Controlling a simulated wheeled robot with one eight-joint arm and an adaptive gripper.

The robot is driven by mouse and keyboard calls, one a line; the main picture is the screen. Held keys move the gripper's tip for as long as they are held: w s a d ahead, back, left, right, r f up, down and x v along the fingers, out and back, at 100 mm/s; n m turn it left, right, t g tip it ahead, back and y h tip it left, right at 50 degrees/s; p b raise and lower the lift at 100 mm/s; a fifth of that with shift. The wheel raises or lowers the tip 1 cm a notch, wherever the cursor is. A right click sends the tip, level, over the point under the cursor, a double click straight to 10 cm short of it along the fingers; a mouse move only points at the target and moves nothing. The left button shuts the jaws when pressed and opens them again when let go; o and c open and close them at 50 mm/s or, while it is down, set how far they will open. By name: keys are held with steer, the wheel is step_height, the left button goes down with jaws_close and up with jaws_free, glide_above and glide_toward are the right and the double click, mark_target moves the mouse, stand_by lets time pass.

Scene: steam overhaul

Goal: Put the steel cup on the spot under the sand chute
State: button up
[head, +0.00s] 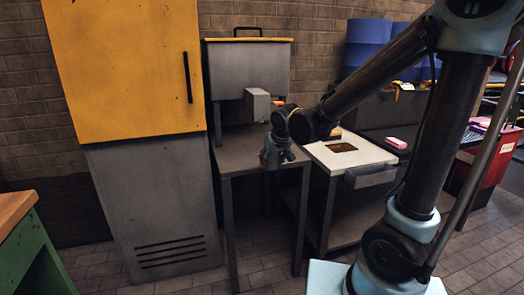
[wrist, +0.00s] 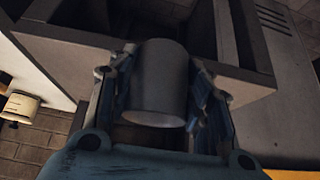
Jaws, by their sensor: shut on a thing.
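The steel cup (wrist: 160,85) is a plain grey cylinder in the middle of the wrist view. My gripper (wrist: 158,75) is shut on it, with one finger on each side. In the head view my gripper (head: 277,160) is at the front of the grey stand (head: 232,160), below and a little right of the sand chute (head: 257,104). The cup cannot be made out there. The chute is a grey box spout on the front of a hopper (head: 250,65). The spot under the chute cannot be made out.
A tall grey and yellow cabinet (head: 150,210) stands close on the left of the stand. A white-topped table (head: 350,155) with a brown square patch (head: 341,147) and a drawer (head: 370,176) stands on the right. A green bench (head: 38,255) is at the lower left.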

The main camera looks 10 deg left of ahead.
steer(key=w+a, duration=0.2)
steer(key=w, duration=0.2)
steer(key=w+a, duration=0.3)
steer(key=w, duration=0.1)
steer(key=w+a, duration=0.2)
steer(key=w, duration=0.2)
steer(key=shift+w+a, duration=0.2)
steer(key=shift+s+d+f, duration=0.1)
steer(key=shift+f, duration=0.2)
steer(key=o, duration=1.1)
steer(key=shift+f, duration=0.1)
steer(key=shift+v, duration=6.1)
